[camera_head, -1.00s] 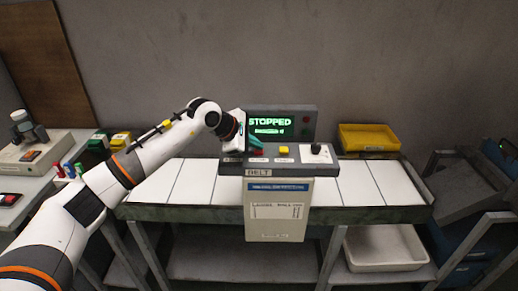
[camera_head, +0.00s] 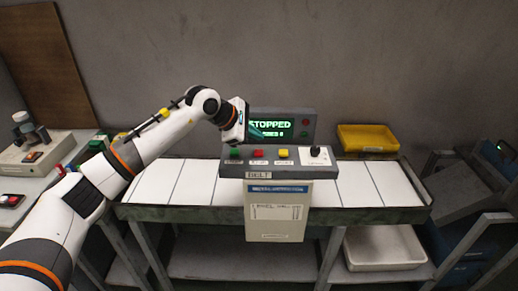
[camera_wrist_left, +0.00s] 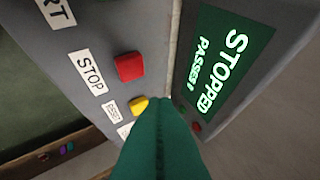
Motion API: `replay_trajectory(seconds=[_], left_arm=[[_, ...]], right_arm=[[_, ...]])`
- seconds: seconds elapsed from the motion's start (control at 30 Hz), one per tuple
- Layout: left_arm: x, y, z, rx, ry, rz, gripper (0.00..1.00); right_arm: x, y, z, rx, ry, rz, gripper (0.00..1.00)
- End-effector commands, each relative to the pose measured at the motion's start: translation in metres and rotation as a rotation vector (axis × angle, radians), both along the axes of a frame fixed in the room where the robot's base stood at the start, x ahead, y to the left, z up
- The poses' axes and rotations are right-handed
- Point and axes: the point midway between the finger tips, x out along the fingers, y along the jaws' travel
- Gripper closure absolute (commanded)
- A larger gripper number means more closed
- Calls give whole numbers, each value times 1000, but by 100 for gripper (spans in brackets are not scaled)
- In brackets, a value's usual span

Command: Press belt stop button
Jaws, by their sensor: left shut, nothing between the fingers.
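The belt control box (camera_head: 310,170) stands at the front of the belt, with a green button (camera_head: 235,153), a red button (camera_head: 258,154), a yellow button (camera_head: 283,153) and a black knob (camera_head: 315,150). In the left wrist view the red button (camera_wrist_left: 129,67) sits beside a label reading STOP. The screen (camera_head: 271,126) behind reads STOPPED in green. My left gripper (camera_wrist_left: 165,105) is shut and empty, its green fingers in front of the panel and apart from the red button. In the head view the left gripper (camera_head: 243,130) is above and behind the buttons. The right gripper is out of view.
The belt (camera_head: 195,183) has pale panels and is empty. A yellow bin (camera_head: 367,138) stands at its back right, and a white tub (camera_head: 385,248) below. A side table (camera_head: 30,165) with a device is at the left. A grey cart (camera_head: 470,185) is at the right.

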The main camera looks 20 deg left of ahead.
Motion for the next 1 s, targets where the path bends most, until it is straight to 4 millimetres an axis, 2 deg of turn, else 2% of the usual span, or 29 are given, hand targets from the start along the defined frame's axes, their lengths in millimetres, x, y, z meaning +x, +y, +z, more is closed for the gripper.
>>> replay_trajectory(seconds=[0.03,0.23,0.87,0.97,1.0], left_arm=[[0,0,8,1,-1,0,100],[0,0,25,0,1,-1,100],[0,-1,24,-4,2,-2,100],[-4,-17,20,-66,2,-15,100],[-8,-30,18,-122,4,-26,100]], right_arm=[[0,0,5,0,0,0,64],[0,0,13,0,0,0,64],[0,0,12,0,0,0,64],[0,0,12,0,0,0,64],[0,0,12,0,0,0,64]])
